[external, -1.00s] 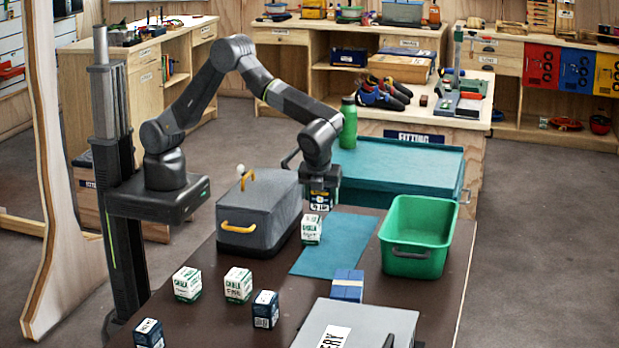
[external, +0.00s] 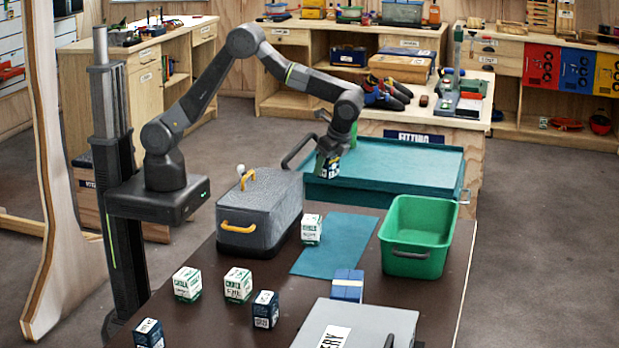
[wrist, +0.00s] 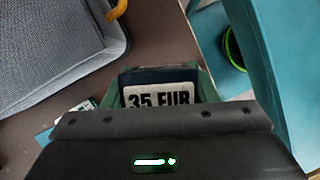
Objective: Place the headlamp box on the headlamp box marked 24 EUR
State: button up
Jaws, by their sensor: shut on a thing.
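My gripper (external: 327,172) is shut on a dark headlamp box (external: 329,166), held tilted in the air above the back of the brown table. In the wrist view the held box (wrist: 158,90) shows a white label reading 35 EUR between the fingers. Two dark navy boxes stand at the front of the table: one at the front left (external: 148,333), one (external: 266,310) to its right. They look like headlamp boxes, but their prices are too small to read, so I cannot tell which is marked 24 EUR.
White-and-green chalk boxes stand at left (external: 187,284), centre-left (external: 238,285) and beside the teal mat (external: 311,229). A grey lidded case (external: 258,212), green bin (external: 416,238), blue block (external: 347,285) and grey case (external: 358,325) also occupy the table.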

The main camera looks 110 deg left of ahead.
jog(key=w+a+m+t+y+b, duration=0.1)
jog(key=w+a+m, duration=0.25)
jog(key=a, duration=0.55)
jog(key=w+a+m+t+y+b, duration=0.1)
jog(key=w+a+m+y, duration=0.1)
jog(key=a+m, duration=0.45)
jog(key=m+t+b, duration=0.3)
jog(key=m+t, duration=0.1)
jog(key=m, duration=0.4)
send_over(371, 162)
jog(key=d, duration=0.1)
jog(key=f, duration=0.8)
jog(key=shift+s+d+f+p, duration=0.1)
jog(key=shift+s+f+p, duration=0.15)
jog(key=shift+s+p, duration=0.1)
jog(key=shift+f, duration=0.2)
jog(key=o, duration=1)
jog(key=shift+r, duration=0.15)
jog(key=shift+o, duration=0.6)
jog(key=v, duration=1.2)
